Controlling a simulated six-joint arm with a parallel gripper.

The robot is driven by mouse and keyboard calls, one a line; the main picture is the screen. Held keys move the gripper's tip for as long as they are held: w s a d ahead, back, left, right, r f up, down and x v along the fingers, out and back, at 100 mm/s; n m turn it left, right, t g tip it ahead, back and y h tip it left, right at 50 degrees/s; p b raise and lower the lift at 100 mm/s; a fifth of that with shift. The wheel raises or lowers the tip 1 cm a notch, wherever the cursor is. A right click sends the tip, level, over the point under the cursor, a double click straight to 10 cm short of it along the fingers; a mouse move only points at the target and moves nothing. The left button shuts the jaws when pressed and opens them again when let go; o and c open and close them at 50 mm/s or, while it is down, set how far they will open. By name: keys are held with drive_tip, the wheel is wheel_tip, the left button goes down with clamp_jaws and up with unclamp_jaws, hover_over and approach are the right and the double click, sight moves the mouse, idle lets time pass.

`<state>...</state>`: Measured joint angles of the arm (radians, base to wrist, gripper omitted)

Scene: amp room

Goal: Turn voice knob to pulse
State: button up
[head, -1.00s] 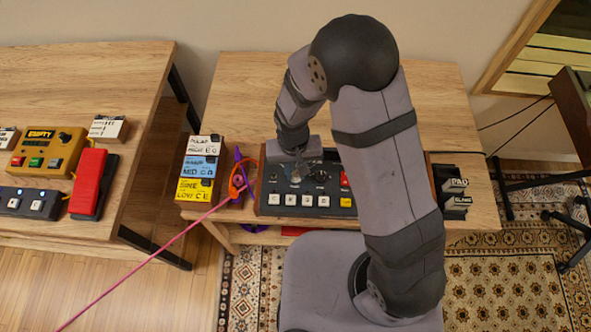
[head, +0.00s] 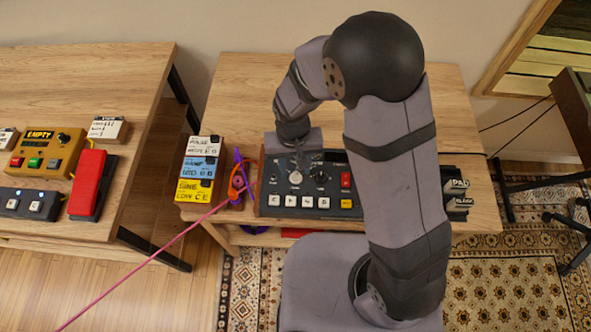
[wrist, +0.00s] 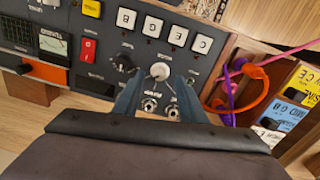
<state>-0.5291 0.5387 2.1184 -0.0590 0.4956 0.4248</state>
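The dark control panel (head: 265,205) stands on the wooden table. It carries a pale round knob (head: 296,177) and a black knob (head: 320,176) to its right. In the wrist view the pale knob (wrist: 160,71) lies just beyond and between my fingertips, and the black knob (wrist: 123,62) is left of it. My gripper (wrist: 158,84) is open, its two blue-grey fingers apart with nothing held. In the head view my gripper (head: 298,158) is above the panel's back, behind the pale knob. The knob labels, including voice and pulse, are too small to read.
White keys (head: 290,201) and a yellow key (head: 346,203) line the panel's front, with a red switch (head: 346,180) at right. Purple and orange cables (head: 238,180) and stacked label boxes (head: 197,170) stand at left. My arm hides the panel's right part.

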sight(295, 177)
drive_tip(key=shift+r, duration=2)
drive_tip(key=shift+s+n, duration=0.1)
drive_tip(key=shift+n, duration=0.4)
drive_tip(key=s+d, duration=0.1)
drive_tip(key=s, duration=0.1)
drive_tip(key=s+d+f+n+g, duration=0.1)
drive_tip(key=s, duration=0.1)
drive_tip(key=s+d+n, duration=0.1)
drive_tip(key=s, duration=0.1)
drive_tip(key=shift+d+f+g+h, duration=0.2)
drive_tip(key=shift+g+h, duration=0.1)
drive_tip(key=shift+h, duration=0.1)
drive_tip(key=s+d+r+m, duration=0.1)
drive_tip(key=d+r+m, duration=0.1)
drive_tip(key=d, duration=0.5)
drive_tip(key=s+d+r+m+t+y, duration=0.1)
drive_tip(key=d+r+m, duration=0.1)
drive_tip(key=d+r, duration=0.3)
drive_tip(key=shift+s+d+r+m+t, duration=0.3)
drive_tip(key=shift+d+m, duration=0.1)
drive_tip(key=shift+d, duration=0.55)
